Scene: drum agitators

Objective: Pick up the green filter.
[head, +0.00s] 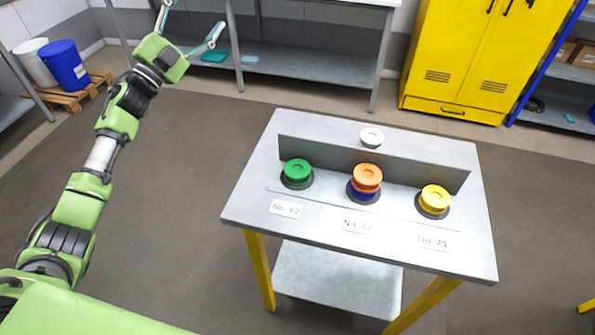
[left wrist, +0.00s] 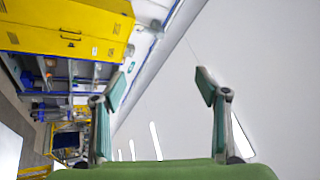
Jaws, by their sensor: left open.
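The green filter (head: 297,170) sits on a dark round base at the left of the grey table (head: 250,205), behind the label "No 62". My left gripper (head: 188,22) is raised at the upper left of the head view, well away from the filter. Its fingers are spread with nothing between them, and they also show apart in the left wrist view (left wrist: 164,90). The filter is not in the left wrist view. My right gripper is not in view.
An orange filter (head: 367,174) on a blue one and a yellow filter (head: 434,198) stand to the right on dark bases. A yellow cabinet (head: 465,60) and a workbench (head: 310,62) stand at the back.

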